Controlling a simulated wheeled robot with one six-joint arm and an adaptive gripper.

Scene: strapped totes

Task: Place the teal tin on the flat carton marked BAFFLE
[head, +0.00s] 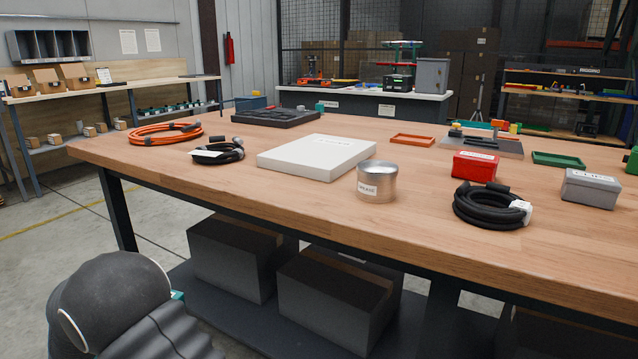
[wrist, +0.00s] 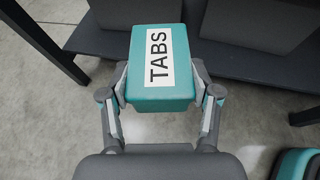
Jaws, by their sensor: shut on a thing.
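The teal tin (wrist: 143,98), a box with a white label reading TABS, is held in my gripper (wrist: 160,84). The fingers press on its left and right sides in the wrist view. It is below table level, in front of the workbench. In the head view only a small teal patch shows beside my dark arm at the lower left; I cannot tell whether it is the tin. A flat white carton (head: 305,160) lies on the workbench, left of the middle. Its top is bare apart from a label too small to read.
On the workbench (head: 250,185), a metal can (head: 378,185) stands just right of the carton. A black cable coil (head: 218,152) lies to its left, with an orange coil (head: 165,134) beyond. A red tin (head: 475,167), black hose (head: 488,208) and grey tin (head: 590,189) are at right.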

